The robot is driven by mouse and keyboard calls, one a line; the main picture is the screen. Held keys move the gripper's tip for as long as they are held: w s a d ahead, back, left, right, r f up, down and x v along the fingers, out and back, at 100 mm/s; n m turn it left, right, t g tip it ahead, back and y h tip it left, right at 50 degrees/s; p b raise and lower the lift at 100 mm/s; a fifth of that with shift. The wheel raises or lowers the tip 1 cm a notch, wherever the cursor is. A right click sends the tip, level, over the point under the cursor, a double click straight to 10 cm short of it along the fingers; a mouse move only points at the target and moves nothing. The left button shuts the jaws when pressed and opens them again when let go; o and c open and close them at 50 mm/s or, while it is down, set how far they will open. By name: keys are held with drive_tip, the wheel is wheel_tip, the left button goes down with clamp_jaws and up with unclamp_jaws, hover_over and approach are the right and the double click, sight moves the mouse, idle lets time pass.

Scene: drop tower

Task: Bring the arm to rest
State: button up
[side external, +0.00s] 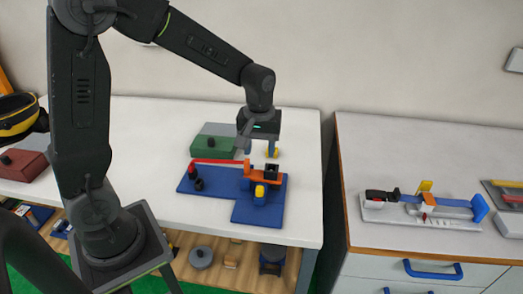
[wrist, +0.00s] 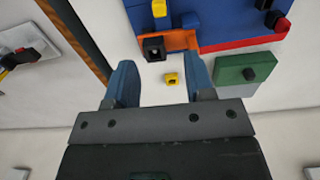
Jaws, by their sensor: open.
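My gripper (side external: 260,148) hangs pointing down above the back edge of the drop tower's blue base (side external: 217,185). Its blue fingers are apart with nothing held between them, as the wrist view (wrist: 160,70) also shows. The tower has an orange part (side external: 247,184), a black block (side external: 270,168) and a yellow piece (side external: 260,191) at the front. A red bar (side external: 217,162) runs along its back edge. A small yellow piece (wrist: 171,79) appears between the fingers in the wrist view, on the white table beyond the tower; it is apart from both fingers.
A green block (side external: 213,147) with a dark knob stands behind the base, left of my gripper. A red-brown block (side external: 22,166) is at the far left. A second bench at right holds a grey-and-blue device (side external: 425,209).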

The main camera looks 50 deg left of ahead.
drive_tip(key=s+d+r+m+t, duration=0.2)
drive_tip(key=s+r+m, duration=0.2)
drive_tip(key=s, duration=0.4)
drive_tip(key=s+d+r+m+t, duration=0.1)
drive_tip(key=s+r+m+t, duration=0.2)
drive_tip(key=s+r+m, duration=0.2)
drive_tip(key=s+r, duration=0.2)
drive_tip(key=s, duration=0.1)
drive_tip(key=shift+s+d+r+t, duration=0.15)
drive_tip(key=shift+s+d+t, duration=0.15)
drive_tip(key=shift+s+d, duration=0.1)
drive_tip(key=shift+w, duration=0.1)
idle(0.6)
